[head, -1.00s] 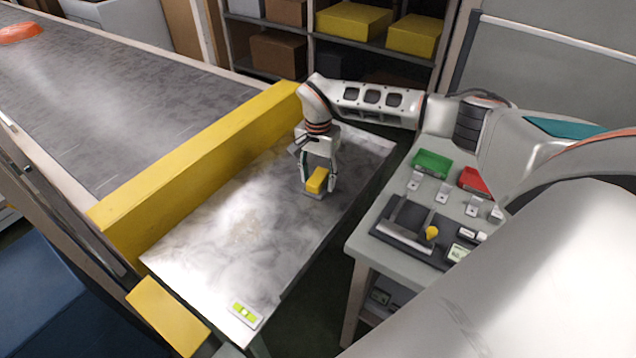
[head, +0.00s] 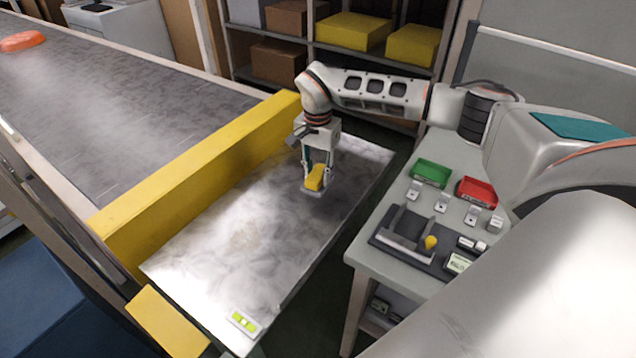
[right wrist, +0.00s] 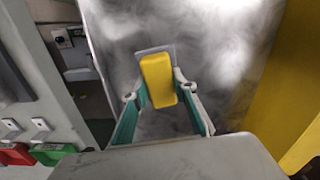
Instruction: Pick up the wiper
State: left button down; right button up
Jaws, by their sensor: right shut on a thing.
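The wiper (head: 315,177) has a yellow block handle on a flat grey base. It is over the far part of the grey metal table. My right gripper (head: 316,176) comes down from above and is shut on the yellow handle, one finger on each side. In the right wrist view the yellow handle (right wrist: 158,80) lies between the two green-sided fingers (right wrist: 160,95), with the grey base showing past its far end. I cannot tell whether the base touches the table. My left gripper is not in view.
A yellow barrier (head: 200,180) separates the metal table (head: 215,245) from the conveyor (head: 120,110), which carries an orange pan (head: 22,41). A green-and-white level (head: 243,322) lies near the table's front. A side bench (head: 365,250) holds a green bin (head: 431,173) and red bin (head: 477,192).

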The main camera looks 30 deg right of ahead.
aim_at(317, 172)
notch_tip(317, 172, up, 15)
jog(key=p, duration=0.1)
jog(key=o, duration=0.4)
jog(key=shift+c, duration=1.3)
